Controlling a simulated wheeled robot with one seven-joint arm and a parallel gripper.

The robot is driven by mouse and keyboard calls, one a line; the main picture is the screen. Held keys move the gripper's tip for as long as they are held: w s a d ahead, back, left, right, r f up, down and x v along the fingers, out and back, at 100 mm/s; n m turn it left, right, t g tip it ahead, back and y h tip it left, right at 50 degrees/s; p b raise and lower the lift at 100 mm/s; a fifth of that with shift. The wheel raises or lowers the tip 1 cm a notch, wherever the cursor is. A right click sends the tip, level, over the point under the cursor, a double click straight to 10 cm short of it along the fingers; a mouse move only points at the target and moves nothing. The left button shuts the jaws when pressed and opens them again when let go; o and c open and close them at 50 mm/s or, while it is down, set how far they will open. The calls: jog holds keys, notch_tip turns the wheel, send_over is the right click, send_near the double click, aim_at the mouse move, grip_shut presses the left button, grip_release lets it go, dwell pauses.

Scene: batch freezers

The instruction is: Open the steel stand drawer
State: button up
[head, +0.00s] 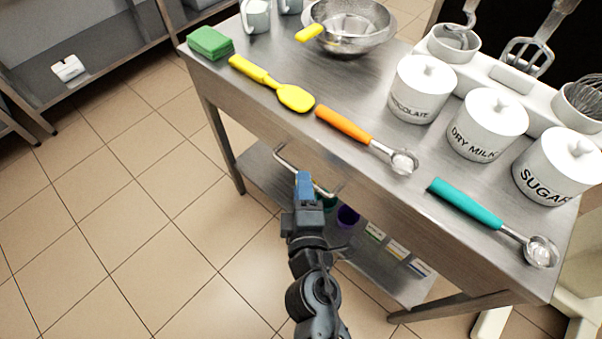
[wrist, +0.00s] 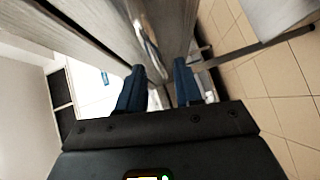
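The steel stand (head: 330,70) has a drawer front under its top edge. A thin metal bar handle (head: 284,159) sticks out from that front, and its right end shows beyond my gripper. My gripper (head: 303,178) is at the middle of the handle in the head view, its blue fingers covering part of the bar. In the wrist view my gripper (wrist: 160,68) has its two blue fingers apart, with a shiny metal strip (wrist: 148,42) beyond and between them. I cannot tell whether the fingers touch the handle. The drawer appears shut.
On the stand top lie a green sponge (head: 210,42), a yellow spatula (head: 272,84), an orange-handled scoop (head: 345,126) and a teal-handled scoop (head: 470,205). White canisters (head: 487,125) stand behind. A lower shelf (head: 265,172) holds small items. Tiled floor (head: 130,210) at left is clear.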

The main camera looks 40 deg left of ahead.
jog(key=shift+x, duration=1.85)
jog(key=shift+c, duration=0.4)
grip_shut()
